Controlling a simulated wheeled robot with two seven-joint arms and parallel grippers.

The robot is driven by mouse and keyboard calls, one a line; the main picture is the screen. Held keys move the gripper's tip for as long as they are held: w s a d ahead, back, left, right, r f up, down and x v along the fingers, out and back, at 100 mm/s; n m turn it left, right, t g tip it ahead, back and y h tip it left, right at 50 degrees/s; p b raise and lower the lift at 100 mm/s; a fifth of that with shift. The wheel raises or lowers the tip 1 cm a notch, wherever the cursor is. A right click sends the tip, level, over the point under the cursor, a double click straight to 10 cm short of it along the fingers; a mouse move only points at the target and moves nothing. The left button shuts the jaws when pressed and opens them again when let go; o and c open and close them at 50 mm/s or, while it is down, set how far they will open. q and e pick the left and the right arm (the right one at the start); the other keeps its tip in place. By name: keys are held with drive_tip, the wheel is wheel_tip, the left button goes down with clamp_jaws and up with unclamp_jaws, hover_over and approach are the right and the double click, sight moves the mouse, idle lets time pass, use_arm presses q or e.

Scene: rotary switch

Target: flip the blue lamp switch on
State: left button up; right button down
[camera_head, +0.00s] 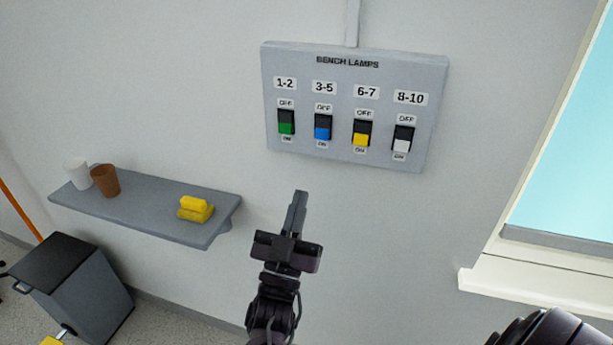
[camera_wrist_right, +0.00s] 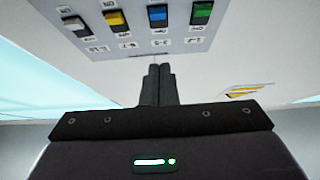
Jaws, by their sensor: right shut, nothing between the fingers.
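The blue switch (camera_head: 322,132) is on the grey wall panel (camera_head: 345,155) marked BENCH LAMPS, under the label 3-5. Its blue part is at the lower end by the ON mark, and its black part is above by OFF. My right gripper (camera_head: 299,196) is shut and empty, below the panel and apart from it, pointing up. In the right wrist view the blue switch (camera_wrist_right: 158,14) shows upside down beyond the shut fingertips (camera_wrist_right: 158,70). My left gripper is not in view.
Green (camera_head: 286,128), yellow (camera_head: 361,139) and white (camera_head: 402,145) switches share the panel. A shelf (camera_head: 150,219) at left holds a white cup (camera_head: 77,173), a brown cup (camera_head: 105,181) and yellow items (camera_head: 196,209). A window sill (camera_head: 535,289) is at right. The wall below the panel is bare.

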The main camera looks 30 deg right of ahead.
sight(321, 131)
drive_tip(key=p+x, duration=0.2)
drive_tip(key=x, duration=0.1)
drive_tip(key=f+p+x, duration=0.1)
drive_tip(key=x, duration=0.3)
drive_tip(key=w+p+x, duration=0.1)
drive_tip(key=p+x, duration=0.1)
drive_tip(key=x, duration=0.2)
drive_tip(key=shift+d+f+p, duration=0.15)
drive_tip(key=shift+d+p, duration=0.2)
drive_tip(key=shift+d, duration=0.2)
drive_tip(key=shift+w+d+f, duration=0.25)
drive_tip(key=shift+w+d, duration=0.1)
